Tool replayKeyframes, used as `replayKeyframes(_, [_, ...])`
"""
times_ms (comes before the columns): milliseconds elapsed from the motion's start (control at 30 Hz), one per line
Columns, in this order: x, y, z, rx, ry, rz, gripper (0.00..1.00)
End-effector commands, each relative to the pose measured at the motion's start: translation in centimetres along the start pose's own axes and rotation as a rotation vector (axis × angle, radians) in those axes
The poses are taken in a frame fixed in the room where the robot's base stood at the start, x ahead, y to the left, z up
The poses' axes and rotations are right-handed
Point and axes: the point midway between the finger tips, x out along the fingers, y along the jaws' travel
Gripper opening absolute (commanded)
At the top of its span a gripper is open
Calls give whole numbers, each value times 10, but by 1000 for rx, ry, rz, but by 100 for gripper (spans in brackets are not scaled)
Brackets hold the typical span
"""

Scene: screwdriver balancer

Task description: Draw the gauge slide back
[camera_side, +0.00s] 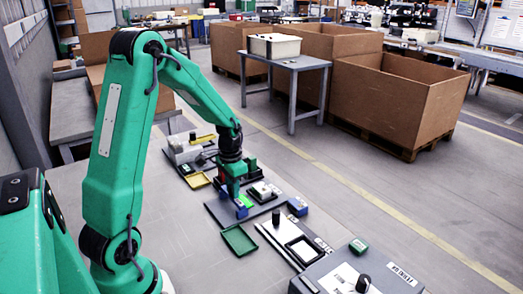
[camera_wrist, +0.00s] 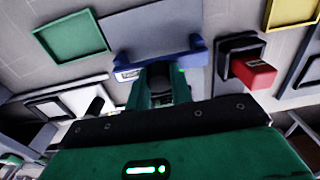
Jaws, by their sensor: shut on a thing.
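The gauge slide shows as a blue piece with raised ends in the wrist view (camera_wrist: 127,72), with a small pale label at its left end. In the side view its blue edge (camera_side: 241,212) shows below my gripper (camera_side: 238,192). My gripper also shows in the wrist view (camera_wrist: 161,85). Its green fingers are shut on a dark round part at the middle of the slide. The slide stands at a grey base plate (camera_wrist: 158,28), also visible in the side view (camera_side: 218,212). My gripper hides the part of the slide behind the fingers.
A green tray (camera_wrist: 72,37) lies to the left in the wrist view, and a red block (camera_wrist: 254,72) in a black holder to the right. A yellow tray (camera_wrist: 293,10) is at the upper right. In the side view, a blue block (camera_side: 297,206) stands right of my gripper.

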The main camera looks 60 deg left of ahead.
Motion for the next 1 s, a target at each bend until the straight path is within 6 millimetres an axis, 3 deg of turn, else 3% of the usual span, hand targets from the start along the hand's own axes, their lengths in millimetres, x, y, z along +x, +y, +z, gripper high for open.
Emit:
replayKeyframes(33, [11,-1,10,-9,-19,10,0])
replayKeyframes(500, [11,0,29,-9,-20,10,0])
replayKeyframes(1000, [11,0,32,-8,-20,10,0])
